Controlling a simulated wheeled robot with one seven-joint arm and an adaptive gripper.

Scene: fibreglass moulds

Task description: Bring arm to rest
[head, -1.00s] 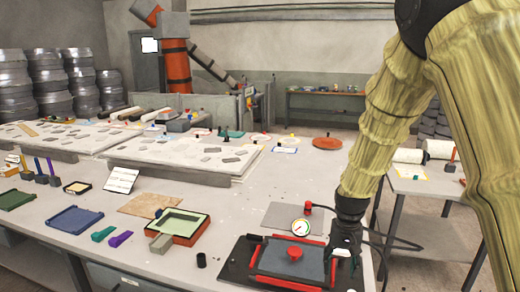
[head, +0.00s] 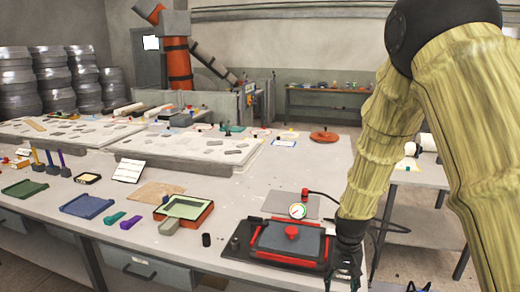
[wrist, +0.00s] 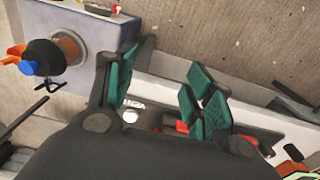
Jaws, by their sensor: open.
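My arm, in a yellow sleeve, comes down the right side of the head view. My gripper (head: 345,272) is at the table's front right, just right of the black board (head: 240,245) with the red-clamped frame (head: 290,243). In the wrist view its teal-padded fingers (wrist: 165,88) are spread apart with nothing between them. The gripper looks clear of the board, but its exact height is hard to tell.
A pressure gauge (head: 297,211) and a red-topped fitting with a black hose stand behind the frame. A green-lined tray (head: 184,213) and a small black cylinder (head: 206,240) lie to the left. A side table (head: 420,173) stands at the right.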

